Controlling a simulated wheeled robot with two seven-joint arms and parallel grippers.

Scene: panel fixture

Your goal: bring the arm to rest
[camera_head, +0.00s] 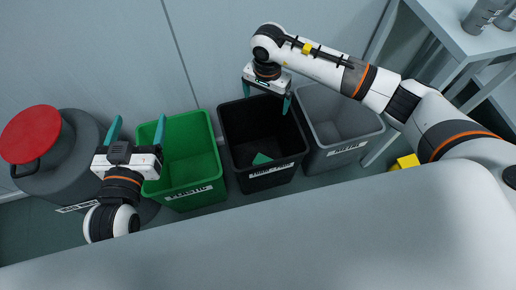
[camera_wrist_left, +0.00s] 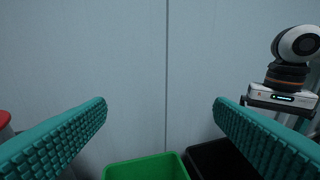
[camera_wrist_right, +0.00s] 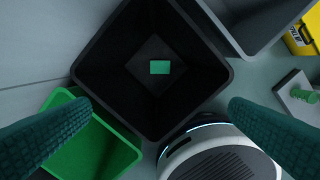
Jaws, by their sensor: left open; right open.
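My left gripper (camera_head: 137,127) is open and empty beside the green plastic bin, fingers pointing toward the back wall. My right gripper (camera_head: 267,98) is open and empty above the black bin (camera_head: 232,140), pointing down. In the right wrist view its fingers (camera_wrist_right: 158,104) are apart over the black bin (camera_wrist_right: 95,65). A small green piece (camera_wrist_right: 160,67) lies on that bin's floor and also shows in the head view (camera_head: 262,158).
The green bin (camera_head: 206,183) stands left of the black bin, and a grey metal bin (camera_head: 345,135) right of it. A dark round can with a red lid (camera_head: 30,134) is at far left. A yellow object (camera_head: 405,162) and a grey table (camera_head: 455,30) are at right.

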